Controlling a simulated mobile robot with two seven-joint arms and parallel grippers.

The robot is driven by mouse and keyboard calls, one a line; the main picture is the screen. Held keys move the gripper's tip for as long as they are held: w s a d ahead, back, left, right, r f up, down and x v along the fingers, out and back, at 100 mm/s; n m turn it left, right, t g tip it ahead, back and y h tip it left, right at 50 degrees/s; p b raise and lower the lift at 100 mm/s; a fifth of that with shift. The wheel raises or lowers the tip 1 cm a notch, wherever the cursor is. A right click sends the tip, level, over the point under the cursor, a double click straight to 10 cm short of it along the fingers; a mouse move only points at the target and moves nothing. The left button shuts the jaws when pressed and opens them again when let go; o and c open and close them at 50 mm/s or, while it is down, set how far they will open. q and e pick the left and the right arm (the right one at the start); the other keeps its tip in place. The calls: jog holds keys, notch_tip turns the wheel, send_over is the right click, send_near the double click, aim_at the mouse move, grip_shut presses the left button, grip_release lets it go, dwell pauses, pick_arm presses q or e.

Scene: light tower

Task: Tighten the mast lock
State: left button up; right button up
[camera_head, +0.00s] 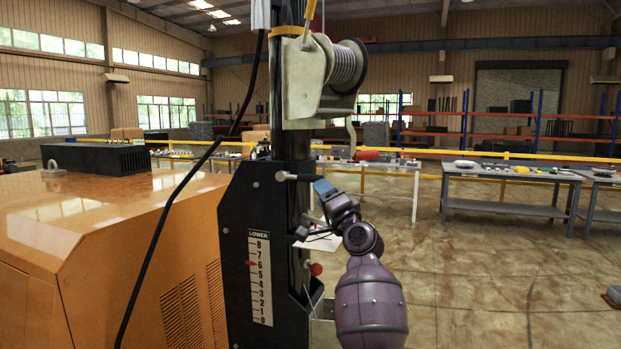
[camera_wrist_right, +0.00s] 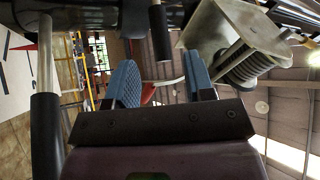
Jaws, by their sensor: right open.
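The black mast (camera_head: 291,110) stands upright in the head view. A short lever with a black grip (camera_head: 303,177) sticks out to the right from its front plate. A red knob (camera_head: 316,269) sits lower on the mast. Which of these is the mast lock is not labelled. My right gripper (camera_head: 324,188) is just right of the lever's end, with blue finger pads. In the right wrist view the gripper (camera_wrist_right: 161,84) is open. A black grip (camera_wrist_right: 159,39) shows ahead, between the fingers' directions, with no visible contact. My left gripper is out of view.
A winch (camera_head: 325,75) with a crank and red handle (camera_head: 366,155) is above my right gripper. A black cable (camera_head: 185,180) hangs left of the mast. The orange housing (camera_head: 110,240) fills the left. Tables (camera_head: 505,208) stand behind; floor at right is mostly clear.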

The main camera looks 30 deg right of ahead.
aim_at(310, 179)
jog(key=p+x, duration=0.1)
jog(key=x, duration=0.6)
jog(key=shift+w+r, duration=0.1)
jog(key=shift+w, duration=0.1)
grip_shut()
